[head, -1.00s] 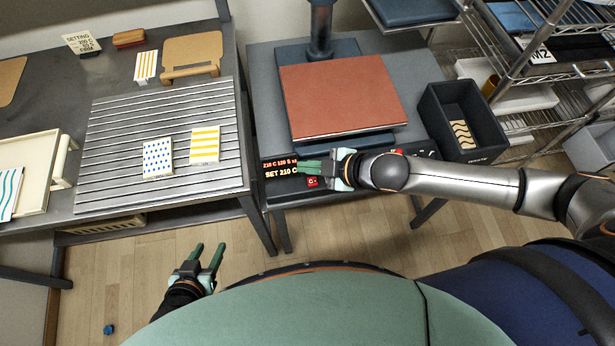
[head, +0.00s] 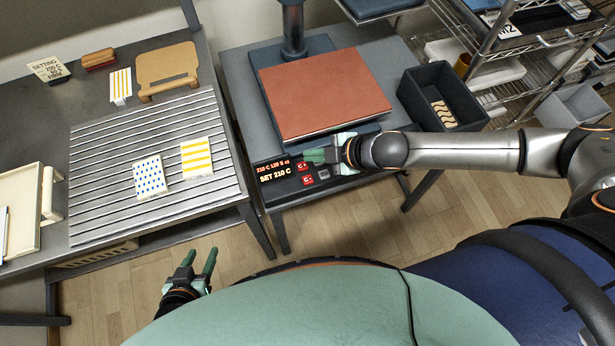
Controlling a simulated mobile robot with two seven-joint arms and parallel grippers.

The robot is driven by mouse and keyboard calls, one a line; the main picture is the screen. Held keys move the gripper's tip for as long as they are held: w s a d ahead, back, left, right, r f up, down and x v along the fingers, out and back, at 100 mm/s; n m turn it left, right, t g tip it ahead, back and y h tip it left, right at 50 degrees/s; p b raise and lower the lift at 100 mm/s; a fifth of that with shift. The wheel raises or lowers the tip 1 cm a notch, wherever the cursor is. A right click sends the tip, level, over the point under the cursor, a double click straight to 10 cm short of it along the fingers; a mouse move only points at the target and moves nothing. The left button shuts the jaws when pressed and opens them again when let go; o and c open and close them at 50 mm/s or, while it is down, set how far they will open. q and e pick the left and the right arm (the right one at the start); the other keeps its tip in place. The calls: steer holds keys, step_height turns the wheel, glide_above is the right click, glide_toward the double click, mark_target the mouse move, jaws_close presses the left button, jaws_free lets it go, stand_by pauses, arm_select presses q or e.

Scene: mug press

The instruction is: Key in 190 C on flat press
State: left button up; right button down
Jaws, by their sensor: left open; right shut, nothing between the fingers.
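The flat press (head: 322,92) has a reddish-brown plate and stands on the grey table right of centre. Its dark control panel display (head: 273,174) reads "210 C 120 S x2" above "SET 210 C". Two red buttons sit right of the display: the upper one, C+ (head: 303,167), and the lower one, C- (head: 308,181). My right gripper (head: 308,156) is shut and empty, with its fingertips just above the upper button in the picture. I cannot tell its height over the panel. My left gripper (head: 202,262) is open and empty, low over the floor.
A setting card (head: 47,69) stands at the back left. A black bin (head: 441,100) is right of the press, near wire shelving (head: 480,75).

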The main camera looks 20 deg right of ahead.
steer(key=shift+f, duration=0.1)
steer(key=b, duration=0.6)
glide_above(312, 180)
step_height(312, 180, down, 8)
steer(key=shift+r, duration=0.15)
steer(key=shift+f, duration=0.45)
steer(key=shift+f, duration=0.1)
stand_by(1.2)
steer(key=shift+f, duration=0.3)
steer(key=shift+f+b, duration=0.3)
steer(key=shift+f, duration=0.2)
stand_by(0.5)
stand_by(0.3)
steer(key=shift+r+p, duration=0.95)
steer(key=shift+p, duration=0.15)
